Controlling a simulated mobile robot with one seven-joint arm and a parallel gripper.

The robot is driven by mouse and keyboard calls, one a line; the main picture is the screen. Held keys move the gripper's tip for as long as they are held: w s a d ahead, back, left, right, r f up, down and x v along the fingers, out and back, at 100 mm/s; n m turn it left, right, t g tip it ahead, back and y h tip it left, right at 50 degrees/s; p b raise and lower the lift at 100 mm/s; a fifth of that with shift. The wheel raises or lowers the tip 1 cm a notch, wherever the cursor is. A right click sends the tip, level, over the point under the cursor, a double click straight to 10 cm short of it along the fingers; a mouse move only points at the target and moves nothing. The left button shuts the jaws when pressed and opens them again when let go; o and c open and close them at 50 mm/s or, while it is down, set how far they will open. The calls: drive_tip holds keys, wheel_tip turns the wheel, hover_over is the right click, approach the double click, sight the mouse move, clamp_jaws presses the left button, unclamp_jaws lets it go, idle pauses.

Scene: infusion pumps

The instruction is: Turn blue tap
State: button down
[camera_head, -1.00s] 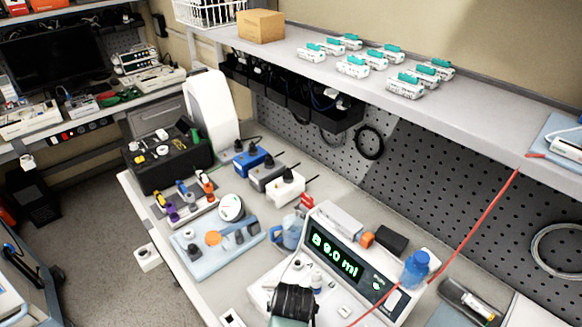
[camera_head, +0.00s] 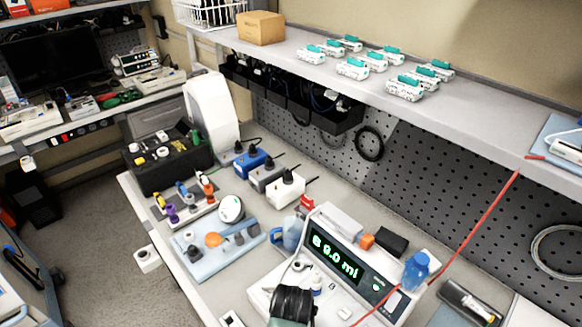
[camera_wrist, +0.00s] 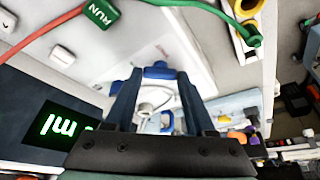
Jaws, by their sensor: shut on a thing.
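The blue tap (camera_wrist: 160,71) shows in the wrist view, between the tips of my gripper (camera_wrist: 158,76). The two dark fingers are shut on it, one on each side. It sits by the pale side of the pump. In the head view, my dark wrist (camera_head: 292,303) is at the bottom, in front of the pump (camera_head: 340,262) with its green number display. The tap cannot be made out there. The pump's lit display (camera_wrist: 60,125) also shows at the left of the wrist view.
A blue-handled jug (camera_head: 291,236) stands just behind the pump. A blue-capped bottle (camera_head: 415,270) is at its right. A red line (camera_head: 475,235) runs down from the shelf to the pump. A light blue tray (camera_head: 205,262) and a rack of coloured parts (camera_head: 186,206) lie to the left.

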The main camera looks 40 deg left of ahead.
drive_tip(key=m, duration=0.1)
drive_tip(key=m+h, duration=0.1)
drive_tip(key=m, duration=0.1)
drive_tip(key=m+t+p, duration=0.1)
drive_tip(key=shift+a+r+m, duration=0.1)
drive_tip(key=shift+a+m, duration=0.15)
drive_tip(key=shift+m, duration=0.05)
drive_tip(key=shift+a+m+h+b, duration=0.15)
drive_tip(key=shift+m+h, duration=0.45)
drive_tip(key=shift+m, duration=0.7)
drive_tip(key=shift+m+h+b, duration=0.2)
drive_tip(key=shift+m+h, duration=0.4)
drive_tip(key=shift+m, duration=0.7)
drive_tip(key=shift+c, duration=1.2)
unclamp_jaws()
drive_tip(key=shift+s, duration=0.1)
drive_tip(key=b+v, duration=0.2)
drive_tip(key=v, duration=1.1)
drive_tip(key=shift+s, duration=0.1)
